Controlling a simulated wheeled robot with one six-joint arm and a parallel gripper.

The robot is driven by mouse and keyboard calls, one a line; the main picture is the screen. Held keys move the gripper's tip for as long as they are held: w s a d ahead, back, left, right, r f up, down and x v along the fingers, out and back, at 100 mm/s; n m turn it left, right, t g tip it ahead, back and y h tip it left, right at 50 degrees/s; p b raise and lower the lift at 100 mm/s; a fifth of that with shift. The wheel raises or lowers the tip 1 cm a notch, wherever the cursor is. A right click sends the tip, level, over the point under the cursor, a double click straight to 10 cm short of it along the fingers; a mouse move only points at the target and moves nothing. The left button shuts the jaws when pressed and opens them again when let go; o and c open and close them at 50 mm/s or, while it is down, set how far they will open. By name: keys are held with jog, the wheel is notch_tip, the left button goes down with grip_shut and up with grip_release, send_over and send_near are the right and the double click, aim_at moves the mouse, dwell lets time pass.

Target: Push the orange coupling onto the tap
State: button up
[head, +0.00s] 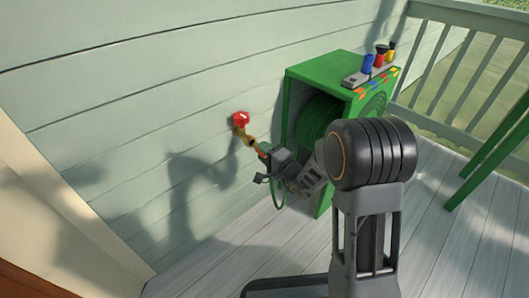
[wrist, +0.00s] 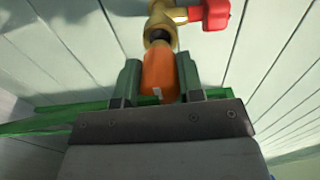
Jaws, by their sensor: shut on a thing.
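The brass tap (head: 249,139) with its red handle (head: 240,119) sticks out from the siding wall. In the wrist view the tap (wrist: 160,28) is at the top, its dark open mouth facing the coupling. My gripper (head: 264,152) is just below the tap's outlet. In the wrist view my gripper (wrist: 159,68) has its two green fingers shut on the orange coupling (wrist: 160,76), one on each side. The coupling's front end is right at the tap's mouth and roughly in line with it. I cannot tell whether they touch.
A green hose reel box (head: 325,65) stands close to the right of my gripper. Its top bears a grey holder (head: 356,79) with several coloured fittings. A green hose (head: 278,196) hangs below my gripper. A railing (head: 465,70) and green legs (head: 490,155) are at right; deck boards lie below.

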jog(key=shift+x, duration=1.55)
jog(key=o, duration=1)
jog(key=shift+o, duration=0.2)
jog(key=p+v, duration=0.3)
jog(key=v, duration=1.1)
jog(key=shift+a, duration=0.1)
